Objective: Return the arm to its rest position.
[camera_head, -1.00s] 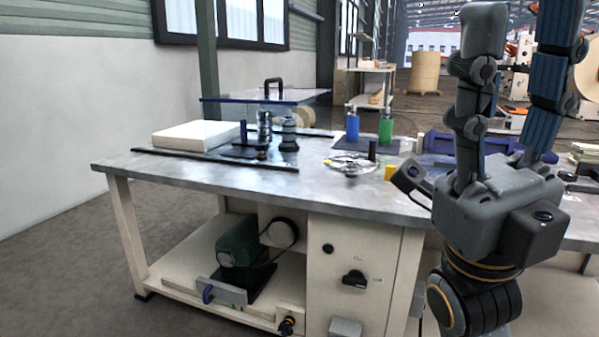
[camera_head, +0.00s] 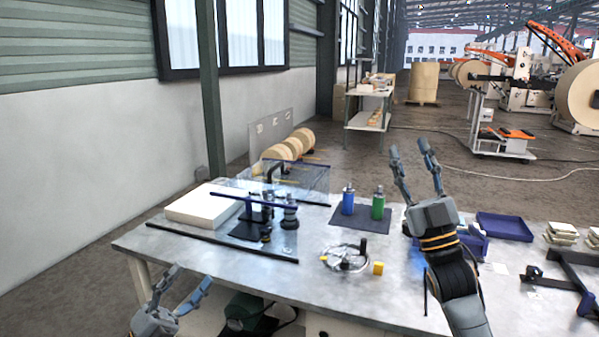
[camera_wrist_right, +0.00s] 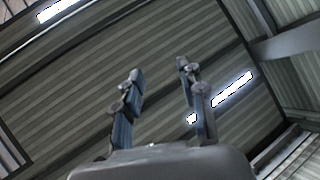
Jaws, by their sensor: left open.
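My left gripper (camera_head: 188,279) is low at the bottom left of the head view, in front of the workbench's near edge. Its two fingers are spread and nothing is between them. My right gripper (camera_head: 409,150) points upward over the right half of the workbench (camera_head: 225,262). Its fingers are apart and empty. In the right wrist view the right gripper (camera_wrist_right: 159,72) also shows open, with only the roof behind its fingers. The right arm hides part of the blue tray behind it.
A white block (camera_head: 203,203), a clear guard with a dark rail (camera_head: 225,243), a blue bottle (camera_head: 348,202), a green bottle (camera_head: 378,205), a metal handwheel (camera_head: 343,258) and a yellow cube (camera_head: 378,268) stand on the bench. A blue tray (camera_head: 505,227) lies right of my right gripper.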

